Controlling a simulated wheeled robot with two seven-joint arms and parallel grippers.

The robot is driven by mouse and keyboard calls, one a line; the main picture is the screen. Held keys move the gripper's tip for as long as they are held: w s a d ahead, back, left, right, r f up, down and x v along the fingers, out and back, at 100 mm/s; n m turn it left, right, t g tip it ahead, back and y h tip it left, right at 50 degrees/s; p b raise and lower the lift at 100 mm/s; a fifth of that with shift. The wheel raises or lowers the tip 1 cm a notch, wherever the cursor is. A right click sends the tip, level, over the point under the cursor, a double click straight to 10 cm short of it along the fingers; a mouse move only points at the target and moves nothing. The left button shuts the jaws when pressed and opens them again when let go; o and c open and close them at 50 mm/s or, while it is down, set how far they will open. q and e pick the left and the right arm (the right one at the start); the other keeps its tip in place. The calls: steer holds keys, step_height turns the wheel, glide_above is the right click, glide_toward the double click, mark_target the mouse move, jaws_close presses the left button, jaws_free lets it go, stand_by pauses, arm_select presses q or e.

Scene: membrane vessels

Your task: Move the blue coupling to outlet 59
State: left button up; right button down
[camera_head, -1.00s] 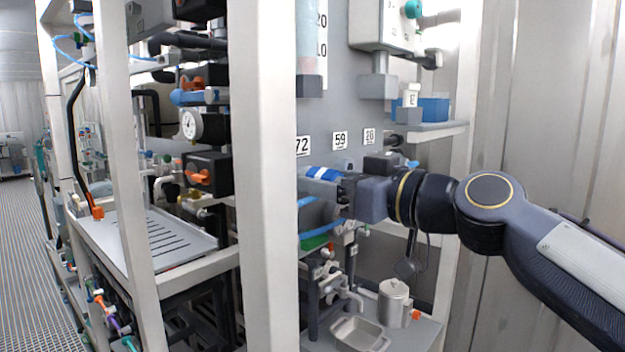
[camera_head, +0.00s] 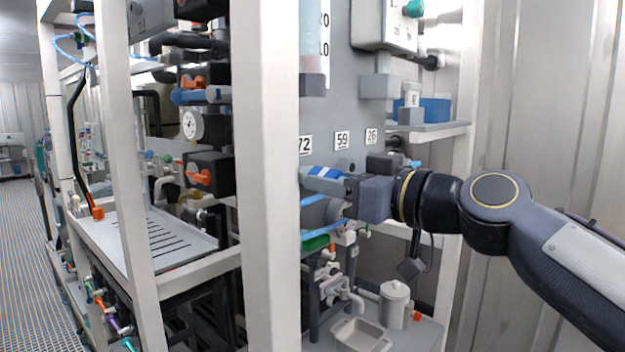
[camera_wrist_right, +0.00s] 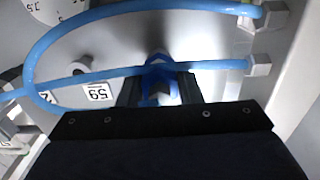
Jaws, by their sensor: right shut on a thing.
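The blue coupling (camera_wrist_right: 158,66) sits between the two fingers of my right gripper (camera_wrist_right: 158,90), which is shut on it. In the head view my right gripper (camera_head: 347,188) reaches in from the right, under the number plates. A blue and white piece (camera_head: 324,172) shows just left of its fingers. The number 59 plate (camera_head: 342,140) is on the grey panel above the gripper. In the wrist view the 59 plate (camera_wrist_right: 98,92) appears upside down, left of the fingers, with a round stub (camera_wrist_right: 80,68) close by. The coupling's far end is hidden. My left gripper is not in view.
A blue hose (camera_wrist_right: 100,78) loops across the wrist view past the fingers. The 72 plate (camera_head: 305,145) and 26 plate (camera_head: 371,135) flank 59. A white frame post (camera_head: 267,180) stands close left. A metal jug (camera_head: 394,303) and tray (camera_head: 359,335) are below.

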steer(key=shift+v, duration=0.9)
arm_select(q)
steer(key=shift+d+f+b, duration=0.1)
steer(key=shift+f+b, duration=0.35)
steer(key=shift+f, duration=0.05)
arm_select(e)
steer(key=shift+d, duration=0.15)
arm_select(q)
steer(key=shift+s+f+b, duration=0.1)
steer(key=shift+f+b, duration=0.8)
arm_select(e)
steer(key=shift+v, duration=2)
